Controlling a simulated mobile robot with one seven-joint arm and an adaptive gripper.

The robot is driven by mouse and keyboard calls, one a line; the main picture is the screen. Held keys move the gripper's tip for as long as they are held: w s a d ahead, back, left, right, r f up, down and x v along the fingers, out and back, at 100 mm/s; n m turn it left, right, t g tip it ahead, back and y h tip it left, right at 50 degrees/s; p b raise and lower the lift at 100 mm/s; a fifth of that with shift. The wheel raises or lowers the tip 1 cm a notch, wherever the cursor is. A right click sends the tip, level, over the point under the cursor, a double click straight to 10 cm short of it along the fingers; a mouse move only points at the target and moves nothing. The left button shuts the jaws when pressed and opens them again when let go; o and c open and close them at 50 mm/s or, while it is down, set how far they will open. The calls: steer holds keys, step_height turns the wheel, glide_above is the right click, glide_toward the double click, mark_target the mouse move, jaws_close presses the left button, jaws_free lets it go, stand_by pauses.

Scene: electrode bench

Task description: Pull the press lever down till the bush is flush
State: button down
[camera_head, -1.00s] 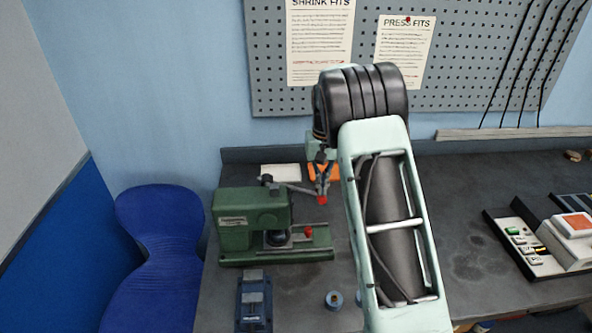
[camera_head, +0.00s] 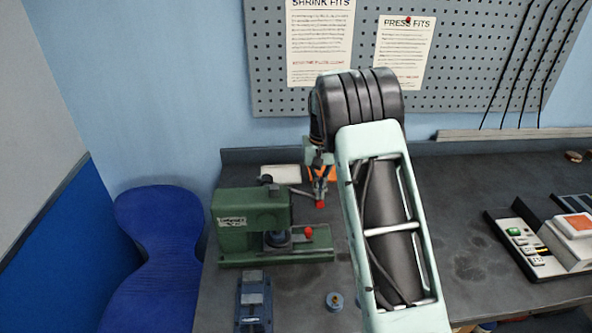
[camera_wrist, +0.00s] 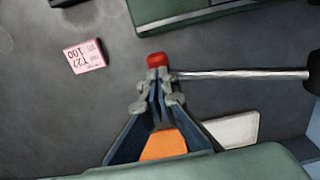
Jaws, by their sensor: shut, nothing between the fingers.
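The green press (camera_head: 252,224) stands on the bench left of my arm. Its lever (camera_head: 297,190) runs from a dark pivot at the press top, sloping down right to a red knob (camera_head: 320,204). In the wrist view the silver lever rod (camera_wrist: 240,74) reaches from the dark pivot at right to the red knob (camera_wrist: 156,59). My gripper (camera_wrist: 159,78) is shut with its fingertips at the rod's knob end; the knob shows just beyond them. Whether they touch is unclear. The grey ram (camera_head: 277,239) is down in the press throat. The bush's seating is too small to tell.
A blue vise-like block (camera_head: 254,300) and a blue ring (camera_head: 334,300) lie in front of the press. A second red knob (camera_head: 308,231) sits on the press base. A pink label (camera_wrist: 85,56) lies on the bench. A button panel (camera_head: 545,245) stands far right.

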steer(key=shift+s+a+f+b, duration=0.1)
steer(key=shift+a+f+b, duration=0.25)
steer(key=shift+f, duration=0.6)
steer(key=shift+a+f, duration=0.1)
steer(key=shift+f, duration=0.05)
steer(key=shift+s+a+f+b, duration=0.1)
steer(key=shift+a+f+b, duration=0.55)
steer(key=shift+f, duration=0.5)
steer(key=shift+d+r+p, duration=0.45)
steer(key=shift+r, duration=0.35)
steer(key=shift+d+r+p, duration=0.45)
steer(key=shift+r, duration=0.3)
steer(key=shift+d+r+p, duration=0.45)
steer(key=shift+r, duration=0.35)
steer(key=shift+w, duration=0.2)
